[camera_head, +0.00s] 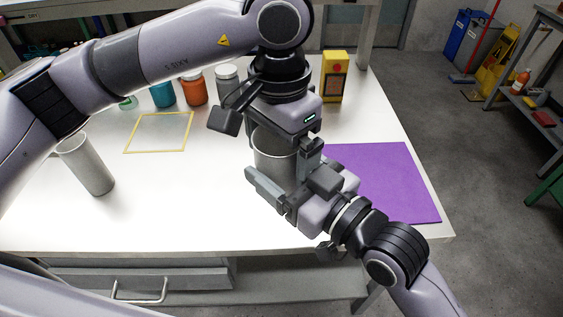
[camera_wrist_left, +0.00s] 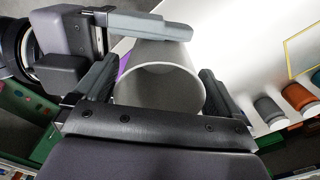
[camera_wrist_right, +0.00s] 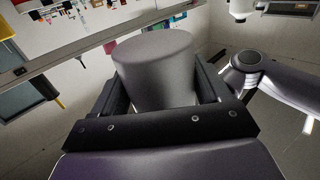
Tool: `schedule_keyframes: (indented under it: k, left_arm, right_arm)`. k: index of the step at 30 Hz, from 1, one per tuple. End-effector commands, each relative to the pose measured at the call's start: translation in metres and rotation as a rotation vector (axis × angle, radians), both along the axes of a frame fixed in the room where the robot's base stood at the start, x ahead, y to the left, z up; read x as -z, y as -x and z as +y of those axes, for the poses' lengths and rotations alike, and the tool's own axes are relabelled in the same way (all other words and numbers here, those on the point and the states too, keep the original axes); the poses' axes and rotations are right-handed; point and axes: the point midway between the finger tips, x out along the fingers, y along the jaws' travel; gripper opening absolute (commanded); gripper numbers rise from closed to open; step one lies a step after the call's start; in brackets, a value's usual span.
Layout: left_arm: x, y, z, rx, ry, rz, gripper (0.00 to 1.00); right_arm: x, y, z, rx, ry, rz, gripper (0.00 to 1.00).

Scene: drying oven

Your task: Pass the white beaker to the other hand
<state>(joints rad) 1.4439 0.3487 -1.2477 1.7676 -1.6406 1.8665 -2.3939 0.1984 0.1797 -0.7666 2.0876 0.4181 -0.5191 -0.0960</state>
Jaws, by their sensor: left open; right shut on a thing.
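The white beaker (camera_head: 275,157) is held above the table between my two grippers. My right gripper (camera_head: 281,161) comes from the lower right and is shut on it, with fingers on both sides of the wall, as the right wrist view shows around the beaker (camera_wrist_right: 155,70). My left gripper (camera_head: 267,141) reaches down from above and is open. In the left wrist view its fingers stand on either side of the beaker's open rim (camera_wrist_left: 160,68). My left gripper hides part of the beaker in the head view.
A second pale cylindrical vessel (camera_head: 87,165) stands on the table (camera_head: 170,215) at left. A yellow-outlined square (camera_head: 160,132), a purple mat (camera_head: 390,180) and a yellow box (camera_head: 335,78) are on the table. Blue (camera_head: 162,95), orange (camera_head: 193,90) and grey (camera_head: 227,80) jars stand behind.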

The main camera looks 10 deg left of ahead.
Motion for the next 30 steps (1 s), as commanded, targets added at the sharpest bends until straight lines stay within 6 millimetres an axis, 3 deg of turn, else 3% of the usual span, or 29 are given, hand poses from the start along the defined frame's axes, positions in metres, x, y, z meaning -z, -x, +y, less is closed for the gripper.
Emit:
schedule_keyframes:
  k: [5, 18, 24, 30]
  left_arm:
    - [-0.012, 0.000, -0.001, 0.004, 0.003, -0.002, 1.00]
    - [-0.101, 0.000, -0.001, 0.001, 0.001, -0.003, 1.00]
    - [-0.117, 0.000, 0.000, 0.000, 0.000, -0.001, 1.00]
    - [-0.120, 0.000, 0.000, 0.000, 0.000, 0.000, 1.00]
  right_arm:
    - [0.000, -0.001, 0.000, 0.001, 0.001, 0.001, 0.46]
    - [0.000, -0.001, 0.000, 0.002, 0.001, -0.001, 0.46]
    - [0.000, -0.001, 0.000, 0.002, 0.001, -0.001, 0.46]
    - [0.000, -0.001, 0.000, 0.002, 0.001, -0.001, 0.46]
